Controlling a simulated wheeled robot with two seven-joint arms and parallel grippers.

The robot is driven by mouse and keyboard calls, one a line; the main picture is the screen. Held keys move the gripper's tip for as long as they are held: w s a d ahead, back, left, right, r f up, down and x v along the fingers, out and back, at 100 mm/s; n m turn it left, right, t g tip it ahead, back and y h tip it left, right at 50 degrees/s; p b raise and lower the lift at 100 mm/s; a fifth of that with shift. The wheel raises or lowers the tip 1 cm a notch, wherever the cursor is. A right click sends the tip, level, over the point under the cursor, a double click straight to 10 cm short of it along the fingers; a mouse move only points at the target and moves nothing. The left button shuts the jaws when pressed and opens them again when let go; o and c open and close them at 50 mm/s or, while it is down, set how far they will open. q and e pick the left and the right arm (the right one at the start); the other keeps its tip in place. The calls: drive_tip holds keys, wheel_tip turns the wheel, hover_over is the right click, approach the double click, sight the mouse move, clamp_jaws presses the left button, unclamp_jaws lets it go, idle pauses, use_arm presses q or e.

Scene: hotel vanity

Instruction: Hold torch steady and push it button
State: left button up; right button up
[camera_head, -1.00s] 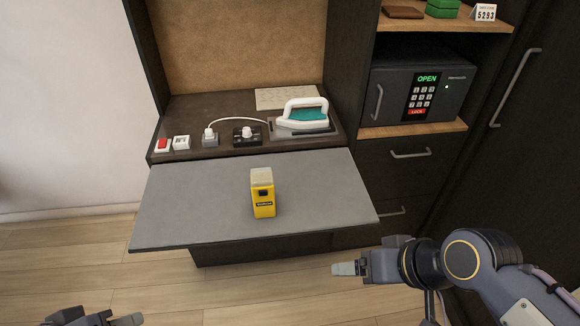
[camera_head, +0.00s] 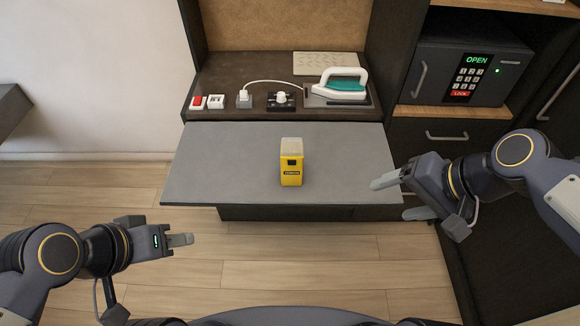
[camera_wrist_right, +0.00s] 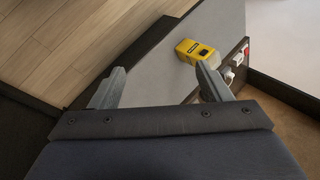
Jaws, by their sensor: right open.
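The torch (camera_head: 291,165) is a yellow block-shaped body with a pale translucent top, a small dark square and a dark label on its front. It stands upright on the grey pull-out shelf (camera_head: 225,175). It also shows in the right wrist view (camera_wrist_right: 187,47), beyond the fingertips. My right gripper (camera_head: 391,199) is open and empty at the shelf's right edge, to the right of the torch and apart from it. Its two spread fingers show in the right wrist view (camera_wrist_right: 162,70). My left gripper (camera_head: 184,239) is in front of the shelf's left part, away from the torch; its finger gap is hidden.
Behind the shelf, a dark counter holds a red switch (camera_head: 198,102), plugs, a black socket block (camera_head: 281,101) and an iron (camera_head: 341,84). A safe (camera_head: 466,70) reading OPEN stands at the right. The shelf around the torch is clear.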

drive_tip(key=w+a+f+m+g+y+b, duration=0.35)
drive_tip(key=w+f+m+b, duration=0.4)
drive_tip(key=w, duration=0.65)
drive_tip(key=m+y+b, duration=0.4)
drive_tip(key=m+y, duration=0.1)
approach(300, 171)
drive_tip(key=w+f, duration=0.1)
drive_tip(key=f, duration=0.1)
drive_tip(key=w+a+f, duration=0.1)
drive_tip(key=w+f, duration=0.1)
drive_tip(key=shift+f, duration=0.15)
drive_tip(key=shift+w+a+f, duration=0.1)
drive_tip(key=shift+a+f, duration=0.2)
drive_tip(key=shift+a, duration=0.2)
drive_tip(key=b+x, duration=0.2)
drive_tip(key=x, duration=0.5)
drive_tip(key=shift+a, duration=0.4)
use_arm(q)
wheel_tip(300, 171, down, 15)
use_arm(e)
drive_tip(key=shift+a+f, duration=0.15)
drive_tip(key=shift+a, duration=0.45)
drive_tip(key=c, duration=0.6)
use_arm(q)
clamp_jaws()
